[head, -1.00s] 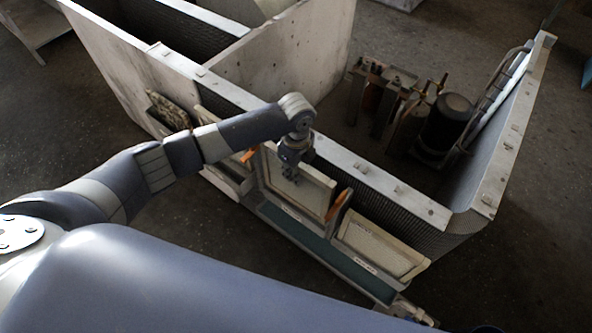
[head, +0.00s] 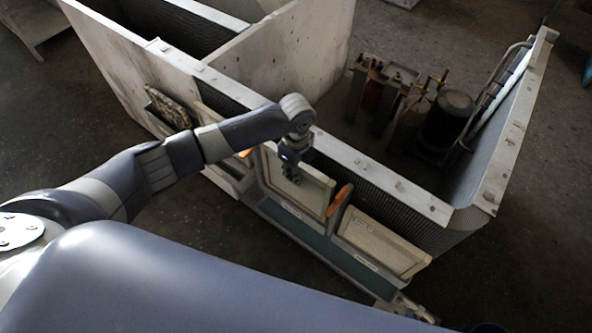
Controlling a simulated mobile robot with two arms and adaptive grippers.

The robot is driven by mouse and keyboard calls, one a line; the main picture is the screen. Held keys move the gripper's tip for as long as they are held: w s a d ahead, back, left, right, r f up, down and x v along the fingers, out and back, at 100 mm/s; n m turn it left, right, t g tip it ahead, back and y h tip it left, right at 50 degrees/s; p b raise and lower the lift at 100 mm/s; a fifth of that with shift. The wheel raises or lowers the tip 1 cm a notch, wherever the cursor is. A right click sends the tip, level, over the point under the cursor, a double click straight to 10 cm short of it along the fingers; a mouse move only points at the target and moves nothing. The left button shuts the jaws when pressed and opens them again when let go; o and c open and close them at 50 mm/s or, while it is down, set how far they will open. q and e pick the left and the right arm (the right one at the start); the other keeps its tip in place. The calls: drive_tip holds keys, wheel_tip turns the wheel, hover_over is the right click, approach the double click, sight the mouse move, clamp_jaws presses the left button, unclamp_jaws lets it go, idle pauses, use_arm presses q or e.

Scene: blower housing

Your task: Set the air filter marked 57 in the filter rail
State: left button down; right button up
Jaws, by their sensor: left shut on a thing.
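My left gripper (head: 290,174) points down at the upper part of a framed, cream-coloured air filter (head: 306,190) and is shut on it. The filter stands nearly upright against the housing wall, above the filter rail (head: 312,238), a long teal channel with small white labels. I cannot tell whether the filter's lower edge rests in the rail. A second cream filter (head: 380,246) stands to the right along the same rail. Orange tabs (head: 340,201) stick up beside the held filter. The number on the held filter is too small to read.
The blower housing (head: 403,192) has raised metal-edged walls. Inside it stand a dark cylinder (head: 448,122) and pipework. A dirty, dark filter (head: 170,108) leans at the left of the wall.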

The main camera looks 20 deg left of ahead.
use_arm(q)
drive_tip(key=shift+f, duration=0.1)
drive_tip(key=shift+f+b, duration=0.75)
drive_tip(key=shift+f, duration=0.55)
drive_tip(key=shift+f+b, duration=0.4)
drive_tip(key=shift+f, duration=0.4)
drive_tip(key=shift+f, duration=0.65)
idle(0.5)
